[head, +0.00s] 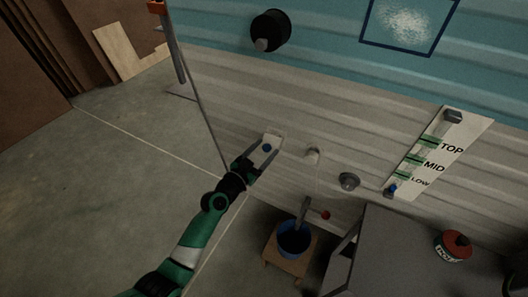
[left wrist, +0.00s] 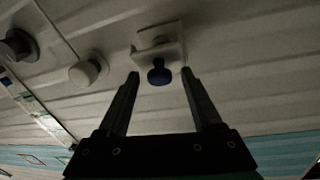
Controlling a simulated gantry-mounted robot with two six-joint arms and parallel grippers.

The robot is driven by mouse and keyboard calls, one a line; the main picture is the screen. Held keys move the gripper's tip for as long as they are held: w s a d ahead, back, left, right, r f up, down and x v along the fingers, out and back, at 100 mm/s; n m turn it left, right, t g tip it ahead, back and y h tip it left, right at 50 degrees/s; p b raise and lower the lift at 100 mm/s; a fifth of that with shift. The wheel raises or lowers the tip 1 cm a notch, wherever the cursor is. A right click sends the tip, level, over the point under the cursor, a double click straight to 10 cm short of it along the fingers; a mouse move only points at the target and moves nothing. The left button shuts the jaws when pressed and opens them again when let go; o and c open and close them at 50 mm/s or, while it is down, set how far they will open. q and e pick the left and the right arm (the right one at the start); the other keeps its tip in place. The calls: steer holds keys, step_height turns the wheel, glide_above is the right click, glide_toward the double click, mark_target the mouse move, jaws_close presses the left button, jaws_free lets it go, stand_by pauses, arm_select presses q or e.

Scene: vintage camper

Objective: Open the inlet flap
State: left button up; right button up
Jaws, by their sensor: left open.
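The inlet flap (head: 272,138) is a small pale plate on the camper's lower wall, with a round blue knob (head: 267,147) on its front. In the left wrist view the pale flap (left wrist: 158,40) is at the top centre, and the blue knob (left wrist: 159,73) hangs at its lower edge. My left gripper (head: 262,153) is open in front of the flap. In the left wrist view its two dark fingers (left wrist: 160,76) point toward the flap, with the knob between the tips and a gap on each side. My right gripper is not in view.
A pale round cap (head: 312,155) and a grey round fitting (head: 349,181) sit on the wall right of the flap. A level panel (head: 437,155) marked TOP, MID, LOW is further right. A blue bucket (head: 293,240) stands below on a wooden stool. The floor at left is clear.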

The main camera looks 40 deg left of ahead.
arm_select(q)
jaws_close()
stand_by(1.4)
